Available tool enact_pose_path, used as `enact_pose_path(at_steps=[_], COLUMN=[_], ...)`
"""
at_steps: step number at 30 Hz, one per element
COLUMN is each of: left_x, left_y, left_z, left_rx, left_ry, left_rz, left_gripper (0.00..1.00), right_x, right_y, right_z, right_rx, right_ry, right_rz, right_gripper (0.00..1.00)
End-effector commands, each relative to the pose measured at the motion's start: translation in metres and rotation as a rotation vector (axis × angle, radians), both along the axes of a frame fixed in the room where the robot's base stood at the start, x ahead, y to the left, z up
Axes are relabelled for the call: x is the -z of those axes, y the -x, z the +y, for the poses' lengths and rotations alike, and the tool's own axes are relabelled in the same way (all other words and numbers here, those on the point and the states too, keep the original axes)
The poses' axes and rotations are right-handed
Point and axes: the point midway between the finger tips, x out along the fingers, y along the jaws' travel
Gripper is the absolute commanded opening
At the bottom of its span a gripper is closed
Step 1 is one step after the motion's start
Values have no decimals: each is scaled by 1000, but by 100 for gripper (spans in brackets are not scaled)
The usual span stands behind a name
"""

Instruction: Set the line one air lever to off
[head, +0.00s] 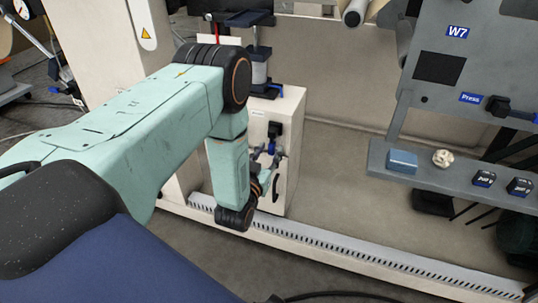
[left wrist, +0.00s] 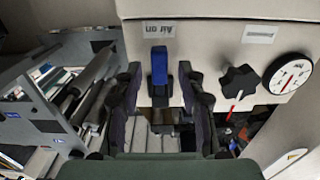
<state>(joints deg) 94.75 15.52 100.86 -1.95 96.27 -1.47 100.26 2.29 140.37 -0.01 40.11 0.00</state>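The air lever (left wrist: 159,66) shows in the left wrist view as a blue handle on a dark mount, below an "Air on" label (left wrist: 159,29) on a pale panel. In the head view its blue part (head: 271,146) shows small on the front of a cream cabinet. My left gripper (left wrist: 160,75) is open, with one dark finger on each side of the lever and a visible gap to both. In the head view the left gripper (head: 268,160) is at the cabinet front, partly hidden by my wrist. My right gripper is not in view.
A black star knob (left wrist: 240,80) and a round gauge (left wrist: 288,73) sit right of the lever in the wrist view. In the head view, a grey shelf (head: 448,178) at right bears a blue box (head: 402,161) and small items. A slotted rail (head: 330,243) runs along the floor.

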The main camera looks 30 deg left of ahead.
Motion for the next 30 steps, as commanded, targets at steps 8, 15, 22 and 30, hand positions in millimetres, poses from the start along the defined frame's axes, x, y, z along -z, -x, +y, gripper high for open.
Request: enact_pose_path(at_steps=[8, 15, 22, 30], left_x=[0, 0, 0, 0], left_y=[-5, -5, -4, -4], left_z=[1, 1, 1, 1], left_rx=[0, 0, 0, 0], left_ry=[0, 0, 0, 0], left_rz=[1, 1, 1, 1], left_gripper=[40, 22, 2, 0], right_x=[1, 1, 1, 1], right_y=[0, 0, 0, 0], right_z=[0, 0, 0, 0], right_rx=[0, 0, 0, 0], right_ry=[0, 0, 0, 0], right_rz=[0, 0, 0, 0], right_gripper=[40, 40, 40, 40])
